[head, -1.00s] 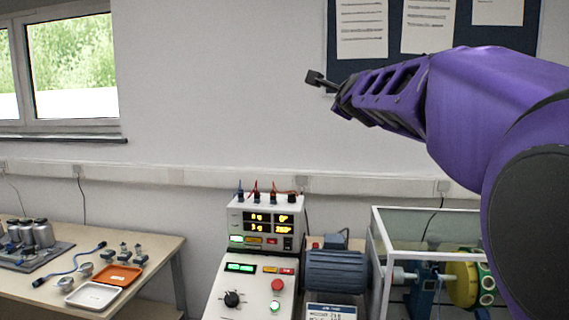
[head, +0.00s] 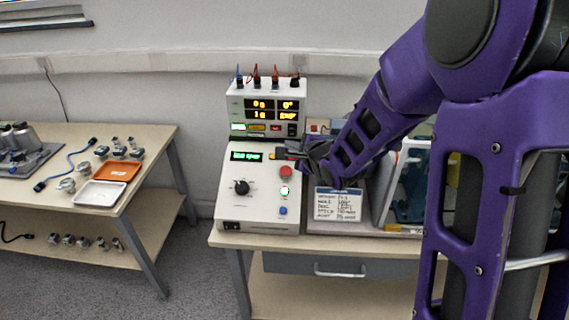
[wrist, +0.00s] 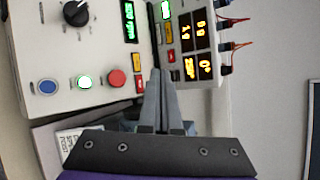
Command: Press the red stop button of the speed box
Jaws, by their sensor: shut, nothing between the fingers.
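The speed box (head: 258,215) is a white sloped panel with a black knob (head: 241,187), a green lit display (head: 246,156) and round buttons. Its red stop button (head: 286,171) sits above a lit green button (head: 285,191) and a blue button (head: 283,211). In the wrist view the red button (wrist: 116,78) is left of my fingers, beside the green (wrist: 84,82) and blue (wrist: 47,87) ones. My gripper (head: 279,153) is shut and empty, just above the red button in the head view. In the wrist view its fingertips (wrist: 156,72) appear apart from the button.
A white meter box (head: 266,109) with orange digits and cable plugs stands behind the speed box. A label card (head: 338,204) lies to its right, near a clear-walled enclosure partly hidden by my arm. A left table holds an orange tray (head: 118,171) and a white tray (head: 100,194).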

